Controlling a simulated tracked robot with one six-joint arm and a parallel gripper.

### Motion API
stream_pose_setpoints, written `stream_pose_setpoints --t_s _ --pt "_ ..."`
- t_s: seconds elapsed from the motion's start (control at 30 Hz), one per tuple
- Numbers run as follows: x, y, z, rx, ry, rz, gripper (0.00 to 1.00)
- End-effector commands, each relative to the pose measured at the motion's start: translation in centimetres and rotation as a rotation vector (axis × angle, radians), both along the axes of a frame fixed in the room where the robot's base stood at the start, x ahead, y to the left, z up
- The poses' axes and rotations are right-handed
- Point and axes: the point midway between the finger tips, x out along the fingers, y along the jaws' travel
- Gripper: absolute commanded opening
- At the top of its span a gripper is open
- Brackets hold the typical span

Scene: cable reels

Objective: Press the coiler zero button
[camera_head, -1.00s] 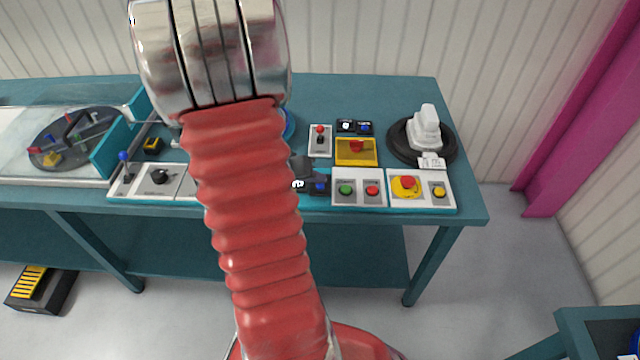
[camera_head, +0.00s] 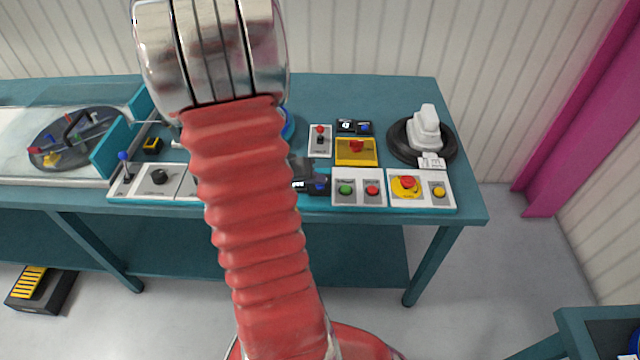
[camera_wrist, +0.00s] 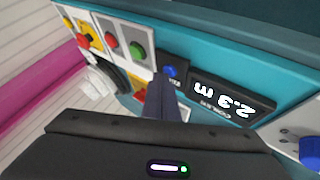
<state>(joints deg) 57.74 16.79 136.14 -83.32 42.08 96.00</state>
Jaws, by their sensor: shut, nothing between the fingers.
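The coiler counter (camera_wrist: 232,104) is a black box whose lit display reads 2.3 m, upside down in the wrist view. Its blue zero button (camera_wrist: 170,71) sits at the end beside the display. In the head view the button (camera_head: 320,187) shows just right of my arm, and the counter is partly covered. My gripper (camera_wrist: 161,84) is shut and empty, its dark fingertips right at the blue button and overlapping its lower edge in the wrist view. I cannot tell whether they touch it. In the head view the gripper (camera_head: 303,170) is mostly hidden behind my arm.
Right of the counter are a green and red button panel (camera_head: 358,200) and a yellow emergency stop (camera_head: 405,186). Behind stand a yellow box with a red knob (camera_head: 356,158) and a second small counter with a blue button (camera_head: 364,128). A black reel (camera_head: 402,152) is at right.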

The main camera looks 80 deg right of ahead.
Motion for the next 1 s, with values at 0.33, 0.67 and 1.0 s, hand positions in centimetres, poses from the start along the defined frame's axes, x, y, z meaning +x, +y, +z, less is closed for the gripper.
stream_pose_setpoints --t_s 0.33,0.67,1.0 --pt "0.0 0.0 -0.3 0.001 0.001 0.0 0.0" --pt "0.0 0.0 0.0 0.0 0.0 0.0 0.0" --pt "0.0 0.0 1.3 0.0 0.0 0.002 0.0"
